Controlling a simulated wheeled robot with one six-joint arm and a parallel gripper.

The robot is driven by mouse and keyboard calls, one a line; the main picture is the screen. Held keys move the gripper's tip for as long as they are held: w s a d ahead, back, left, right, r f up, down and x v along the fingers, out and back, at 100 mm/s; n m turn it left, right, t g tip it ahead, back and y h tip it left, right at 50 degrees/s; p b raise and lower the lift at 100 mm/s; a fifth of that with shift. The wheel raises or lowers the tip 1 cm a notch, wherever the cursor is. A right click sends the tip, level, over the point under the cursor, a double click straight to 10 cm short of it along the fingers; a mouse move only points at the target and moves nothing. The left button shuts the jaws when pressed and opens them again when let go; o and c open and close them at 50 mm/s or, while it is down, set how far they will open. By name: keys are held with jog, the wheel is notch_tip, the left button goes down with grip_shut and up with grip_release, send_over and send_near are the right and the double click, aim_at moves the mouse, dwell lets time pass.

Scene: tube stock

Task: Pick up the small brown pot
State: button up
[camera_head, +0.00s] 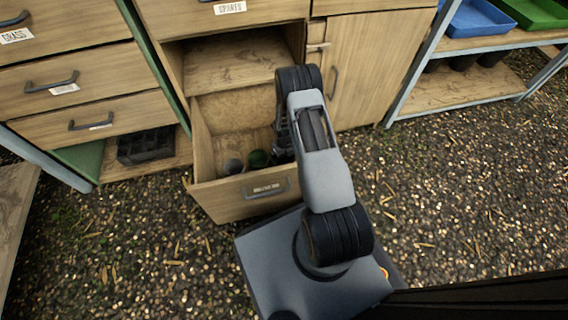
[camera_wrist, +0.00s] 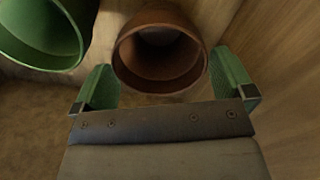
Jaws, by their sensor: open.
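The small brown pot (camera_wrist: 160,52) is in the upper middle of the wrist view, its open mouth facing the camera. My gripper (camera_wrist: 167,85) is open, with one green finger on either side of the pot's near rim. I cannot tell whether either finger touches it. In the head view my arm hides the brown pot, and my gripper's fingers are hidden there too. The pot is inside the pulled-out drawer (camera_head: 240,205), whose wooden wall shows close on the right in the wrist view.
A shelf with blue (camera_head: 478,18) and green trays stands at the upper right.

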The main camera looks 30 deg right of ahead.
aim_at(284, 161)
notch_tip(284, 161, down, 2)
jog(key=shift+f+b, duration=0.25)
jog(key=shift+b, duration=0.05)
jog(key=shift+c, duration=0.2)
jog(key=shift+r, duration=0.1)
jog(key=c, duration=0.5)
